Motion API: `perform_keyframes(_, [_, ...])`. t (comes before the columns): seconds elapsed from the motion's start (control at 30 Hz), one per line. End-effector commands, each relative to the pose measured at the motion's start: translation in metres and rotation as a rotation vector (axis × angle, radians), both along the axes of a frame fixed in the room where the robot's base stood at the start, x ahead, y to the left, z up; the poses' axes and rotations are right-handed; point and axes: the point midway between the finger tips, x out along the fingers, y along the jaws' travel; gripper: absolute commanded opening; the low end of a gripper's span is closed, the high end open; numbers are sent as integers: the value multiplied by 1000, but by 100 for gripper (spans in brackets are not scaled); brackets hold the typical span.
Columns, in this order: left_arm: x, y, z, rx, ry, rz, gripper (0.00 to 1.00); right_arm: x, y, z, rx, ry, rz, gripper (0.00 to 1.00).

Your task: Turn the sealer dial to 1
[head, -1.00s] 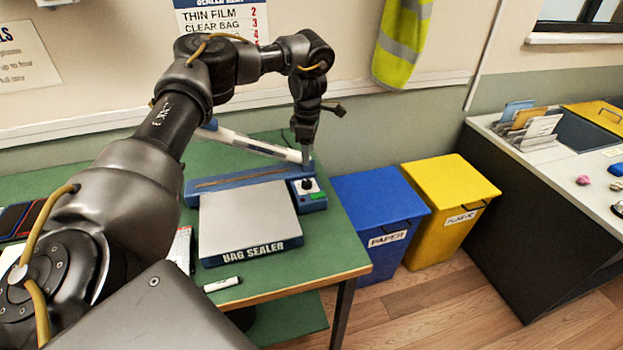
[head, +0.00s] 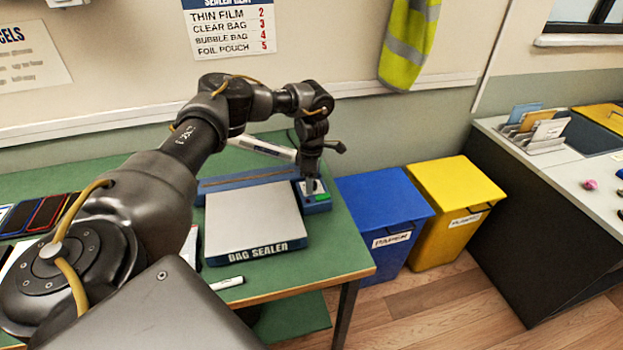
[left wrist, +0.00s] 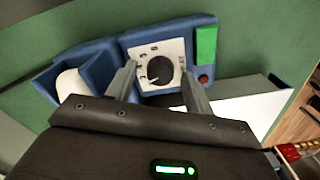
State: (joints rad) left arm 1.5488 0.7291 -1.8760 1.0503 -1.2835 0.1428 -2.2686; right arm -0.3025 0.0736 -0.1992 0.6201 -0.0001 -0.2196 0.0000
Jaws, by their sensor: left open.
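The blue bag sealer (head: 216,184) stands on the green table, with its white-topped platform (head: 250,215) in front and its sealing arm (head: 268,149) raised. Its round black dial (left wrist: 160,70) sits on a white numbered plate (left wrist: 145,49) in the left wrist view. A pale pointer mark on the dial points to the lower left there; the digits are too small to read surely. My left gripper (head: 312,186) is over the dial and hides it in the head view. Its fingers (left wrist: 158,72) are open, one on each side of the dial; contact is unclear. My right gripper is not in view.
A green display (left wrist: 206,46) and a red button (left wrist: 204,79) sit beside the dial. A marker (head: 227,283) lies near the table's front edge, phones (head: 48,213) at the left. Blue (head: 385,205) and yellow (head: 455,190) bins stand right of the table. A wall chart (head: 230,28) hangs behind.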

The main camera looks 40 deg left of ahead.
Motion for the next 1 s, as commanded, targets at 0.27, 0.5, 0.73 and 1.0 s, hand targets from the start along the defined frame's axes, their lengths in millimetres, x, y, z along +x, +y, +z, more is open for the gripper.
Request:
perform_keyframes(0.27, [0, -1, 0, 0, 0, -1, 42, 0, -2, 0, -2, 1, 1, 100])
perform_keyframes(0.5, [0, -1, 0, 0, 0, -1, 10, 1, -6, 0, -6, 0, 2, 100])
perform_keyframes(0.73, [0, -1, 0, 0, 0, 16, 8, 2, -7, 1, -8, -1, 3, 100])
perform_keyframes(1.0, [0, -1, 1, 0, 0, 140, 8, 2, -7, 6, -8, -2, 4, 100])
